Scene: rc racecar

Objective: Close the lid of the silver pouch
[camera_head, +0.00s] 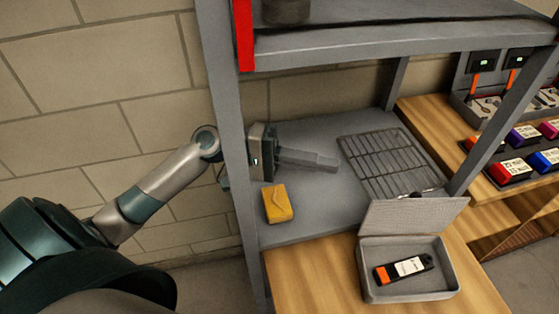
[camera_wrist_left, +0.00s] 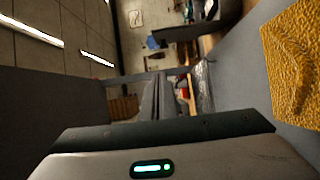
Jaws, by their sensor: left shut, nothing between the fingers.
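The silver pouch (camera_head: 440,291) is a grey case on the wooden tabletop at the lower right of the head view. Its lid (camera_head: 412,217) stands open, raised at the back edge. A black item (camera_head: 403,269) with an orange end and a white label lies inside. My left gripper (camera_head: 335,163) is shut and empty over the grey shelf, behind and to the left of the pouch, apart from it. Its fingers (camera_wrist_left: 158,95) lie together in the left wrist view. I cannot make out the pouch clearly there. My right gripper is not in view.
A yellow pouch (camera_head: 278,203) lies on the grey shelf (camera_head: 310,212) below my left gripper; it also shows in the left wrist view (camera_wrist_left: 291,65). A wire rack (camera_head: 385,165) lies behind the lid. Grey posts (camera_head: 222,120) and an upper shelf (camera_head: 400,38) frame the space.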

